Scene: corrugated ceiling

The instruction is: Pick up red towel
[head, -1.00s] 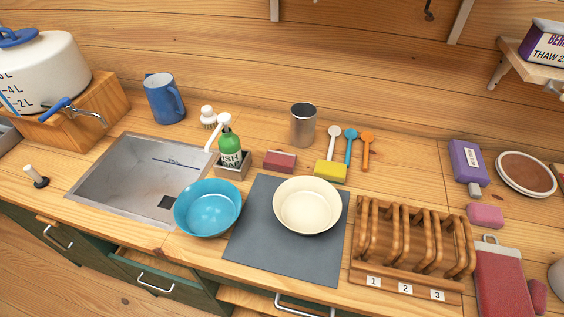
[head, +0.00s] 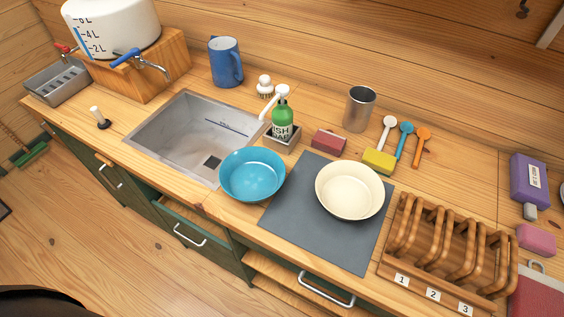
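No clear red towel shows. A flat red item (head: 537,297) with a metal loop at its top lies on the counter at the lower right, cut off by the picture's edge. I cannot tell whether it is cloth. A dark red sponge-like block (head: 328,141) lies behind the grey mat, and a pink block (head: 536,240) lies above the flat red item. Neither of my grippers is in view.
A sink (head: 190,137), blue bowl (head: 252,174), cream bowl (head: 350,190) on a grey mat (head: 315,235), and wooden rack (head: 445,250) fill the counter. A green soap bottle (head: 282,115) stands behind. Drawers (head: 195,225) below look partly open.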

